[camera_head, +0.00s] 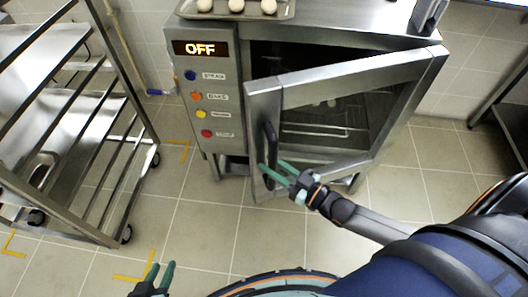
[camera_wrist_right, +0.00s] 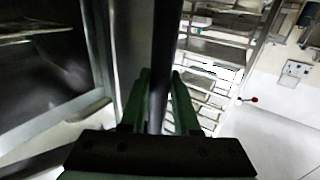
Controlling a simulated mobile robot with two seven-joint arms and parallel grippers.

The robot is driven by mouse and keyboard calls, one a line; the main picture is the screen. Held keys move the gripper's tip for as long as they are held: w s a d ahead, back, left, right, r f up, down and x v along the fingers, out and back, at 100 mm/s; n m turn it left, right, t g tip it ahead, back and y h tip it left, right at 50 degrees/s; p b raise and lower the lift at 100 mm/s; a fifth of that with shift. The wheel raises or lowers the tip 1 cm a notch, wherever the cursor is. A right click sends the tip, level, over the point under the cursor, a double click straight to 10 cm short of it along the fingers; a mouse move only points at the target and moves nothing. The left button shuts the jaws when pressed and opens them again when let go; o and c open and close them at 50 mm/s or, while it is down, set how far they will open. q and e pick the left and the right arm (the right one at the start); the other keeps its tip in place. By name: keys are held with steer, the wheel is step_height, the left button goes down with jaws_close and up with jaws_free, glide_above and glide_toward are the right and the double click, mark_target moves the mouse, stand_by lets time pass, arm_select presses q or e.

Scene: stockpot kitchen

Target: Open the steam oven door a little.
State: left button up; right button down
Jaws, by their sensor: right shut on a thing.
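The steam oven (camera_head: 225,55) has a steel door (camera_head: 262,100) that stands ajar. Its left edge is swung out from the body, and a dark gap shows above it. A black vertical handle (camera_head: 269,145) is on the door's left side. My right gripper (camera_head: 268,172) is at the handle's lower part, shut on it. In the right wrist view the dark handle bar (camera_wrist_right: 162,60) runs between the green fingers of my right gripper (camera_wrist_right: 160,100). My left gripper (camera_head: 160,272) is low at the bottom left, empty, with its fingers apart.
The oven's display (camera_head: 200,48) reads OFF above several coloured buttons. A tray (camera_head: 240,12) with pale round pieces rests on top. A wheeled steel rack (camera_head: 110,130) stands to the left. Tiled floor (camera_head: 190,225) in front of the oven is clear.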

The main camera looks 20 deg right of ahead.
steer(key=s+d+n+g+y, duration=0.3)
steer(key=s+d, duration=0.1)
steer(key=s, duration=0.9)
steer(key=s+d+n+g+y+p, duration=0.1)
steer(key=s+d+n+g+y, duration=0.2)
steer(key=s, duration=1)
steer(key=shift+d+y, duration=0.5)
steer(key=shift+d, duration=0.5)
steer(key=c, duration=0.7)
jaws_free()
steer(key=shift+o, duration=0.2)
steer(key=b+v, duration=0.1)
steer(key=v, duration=1.1)
steer(key=shift+d, duration=0.35)
steer(key=shift+a+r, duration=0.1)
